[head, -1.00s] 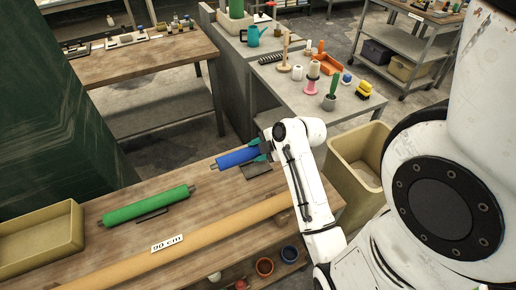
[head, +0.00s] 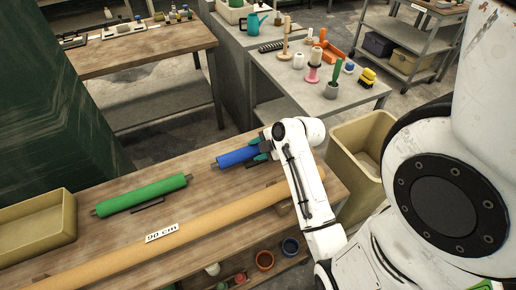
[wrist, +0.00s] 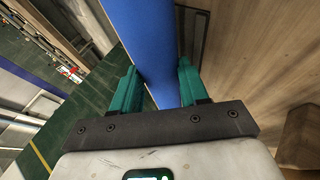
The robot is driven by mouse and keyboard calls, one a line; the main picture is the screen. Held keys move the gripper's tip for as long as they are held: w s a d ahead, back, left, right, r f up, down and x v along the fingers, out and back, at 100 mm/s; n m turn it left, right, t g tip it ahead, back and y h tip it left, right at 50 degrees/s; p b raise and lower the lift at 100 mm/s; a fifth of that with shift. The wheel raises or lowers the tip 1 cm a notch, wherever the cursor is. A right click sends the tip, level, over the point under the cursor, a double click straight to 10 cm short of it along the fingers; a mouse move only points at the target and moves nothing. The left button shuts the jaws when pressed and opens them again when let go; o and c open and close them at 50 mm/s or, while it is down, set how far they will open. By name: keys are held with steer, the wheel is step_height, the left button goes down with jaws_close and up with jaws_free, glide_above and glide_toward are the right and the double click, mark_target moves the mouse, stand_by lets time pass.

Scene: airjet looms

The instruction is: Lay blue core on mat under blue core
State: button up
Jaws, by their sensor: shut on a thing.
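The blue core (head: 238,157) is a blue roll with a dark end, at the right part of the wooden bench (head: 120,235). My gripper (head: 262,148) is shut on the blue core near its right end. In the wrist view the blue core (wrist: 150,50) runs between the two teal fingers of my gripper (wrist: 158,85). A dark flat edge (wrist: 195,35), perhaps the mat, shows beside the core in the wrist view; in the head view the mat under it is mostly hidden. I cannot tell whether the core touches it.
A green core (head: 143,195) lies on a dark mat to the left. A long tan tube (head: 120,257) with a 90 cm label (head: 162,233) lies along the bench front. A tan tray (head: 38,225) stands at the left, and a tan bin (head: 355,160) stands right of my arm.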

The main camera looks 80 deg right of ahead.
steer(key=shift+f+b, duration=0.5)
steer(key=shift+f, duration=0.1)
